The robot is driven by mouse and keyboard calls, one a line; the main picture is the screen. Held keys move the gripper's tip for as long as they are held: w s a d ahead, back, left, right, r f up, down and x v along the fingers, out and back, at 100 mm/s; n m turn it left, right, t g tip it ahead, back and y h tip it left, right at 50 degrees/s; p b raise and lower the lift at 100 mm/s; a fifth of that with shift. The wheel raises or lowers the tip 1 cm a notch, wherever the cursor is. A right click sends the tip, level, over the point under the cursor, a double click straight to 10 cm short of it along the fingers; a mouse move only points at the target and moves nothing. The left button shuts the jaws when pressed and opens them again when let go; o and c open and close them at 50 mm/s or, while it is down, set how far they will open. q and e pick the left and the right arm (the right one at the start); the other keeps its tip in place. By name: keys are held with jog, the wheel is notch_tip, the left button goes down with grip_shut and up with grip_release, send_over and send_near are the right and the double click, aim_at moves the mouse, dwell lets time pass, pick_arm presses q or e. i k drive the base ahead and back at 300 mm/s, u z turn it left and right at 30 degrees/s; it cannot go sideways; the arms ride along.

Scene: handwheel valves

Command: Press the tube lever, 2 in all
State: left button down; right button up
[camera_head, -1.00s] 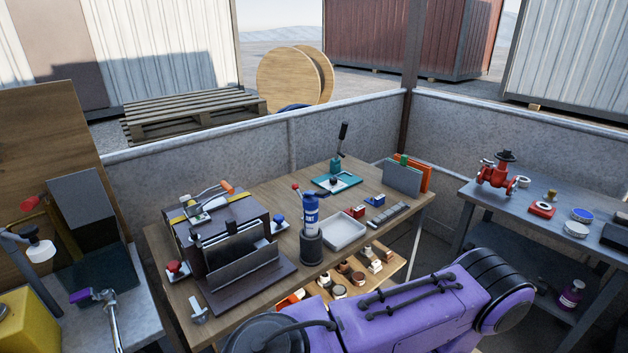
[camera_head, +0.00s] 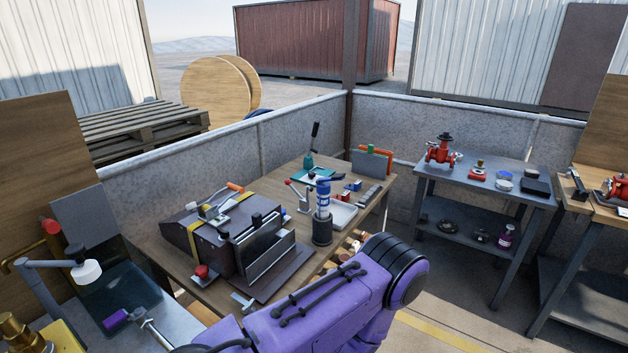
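A blue and white tube (camera_head: 323,199) stands upright in a dark round holder (camera_head: 322,230) on the wooden table. A lever with a red knob (camera_head: 288,182) rises just left of the tube, on a pale bracket. Farther back, a lever with a black handle (camera_head: 315,131) stands on a green base (camera_head: 308,162). I cannot tell from this view which of them is the tube lever. A purple arm link of mine crosses the bottom middle and hides the front of the table. Neither gripper is in view.
A dark press-like box (camera_head: 230,235) fills the left of the wooden table (camera_head: 155,247). A grey side bench (camera_head: 100,300) stands at the left. A red valve (camera_head: 440,151) stands on a grey table at the right. Open floor (camera_head: 425,300) shows between the tables.

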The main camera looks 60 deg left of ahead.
aim_at(338, 177)
jog(key=u, duration=1.1)
